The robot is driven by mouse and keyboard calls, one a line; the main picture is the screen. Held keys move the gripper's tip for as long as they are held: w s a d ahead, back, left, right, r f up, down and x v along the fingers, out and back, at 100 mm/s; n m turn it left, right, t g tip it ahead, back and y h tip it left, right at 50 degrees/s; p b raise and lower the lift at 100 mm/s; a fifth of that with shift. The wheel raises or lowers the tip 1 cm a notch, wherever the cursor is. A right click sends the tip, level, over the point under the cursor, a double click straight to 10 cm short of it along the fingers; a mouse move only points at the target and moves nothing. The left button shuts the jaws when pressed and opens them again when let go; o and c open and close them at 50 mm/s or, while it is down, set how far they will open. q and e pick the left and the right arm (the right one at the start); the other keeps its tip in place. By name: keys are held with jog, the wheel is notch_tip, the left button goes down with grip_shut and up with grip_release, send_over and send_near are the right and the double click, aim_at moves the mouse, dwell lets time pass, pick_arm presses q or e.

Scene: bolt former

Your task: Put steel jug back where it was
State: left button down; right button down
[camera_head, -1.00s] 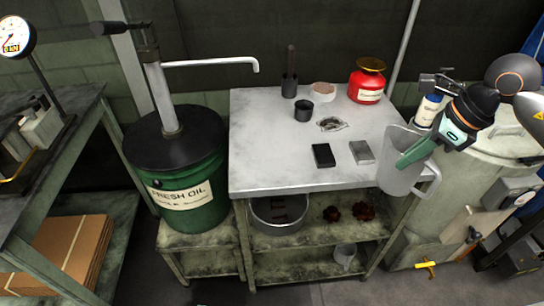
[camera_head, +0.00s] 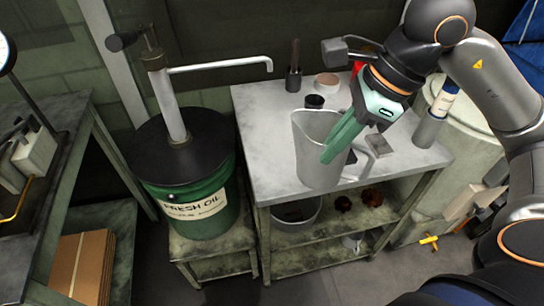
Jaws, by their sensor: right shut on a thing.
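The steel jug (camera_head: 312,165) is a grey, open-topped pitcher with its handle (camera_head: 375,160) to the right. It is upright at the front part of the table (camera_head: 270,165). My right gripper (camera_head: 336,146) is shut on its wall at the rim, with green fingers reaching down from the upper right. The jug's base is close to the table's front edge in the picture. I cannot tell whether it touches the tabletop or is held above it. My left gripper is not in view.
A green oil drum (camera_head: 205,205) with a pump and spout (camera_head: 220,65) stands left of the table. A dark cup (camera_head: 315,101), a brush pot (camera_head: 293,80) and a pale dish (camera_head: 327,82) stand at the back. A grey block (camera_head: 382,146) lies right of the jug. The tabletop's left part is clear.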

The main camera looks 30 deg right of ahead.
jog(key=shift+a+r, duration=0.15)
jog(key=shift+a, duration=0.1)
jog(key=shift+w+a, duration=0.1)
jog(key=shift+w, duration=0.15)
jog(key=w+d+f, duration=0.4)
jog(key=w+f, duration=0.9)
jog(key=shift+p, duration=0.45)
jog(key=shift+f, duration=0.2)
jog(key=c, duration=1)
grip_release()
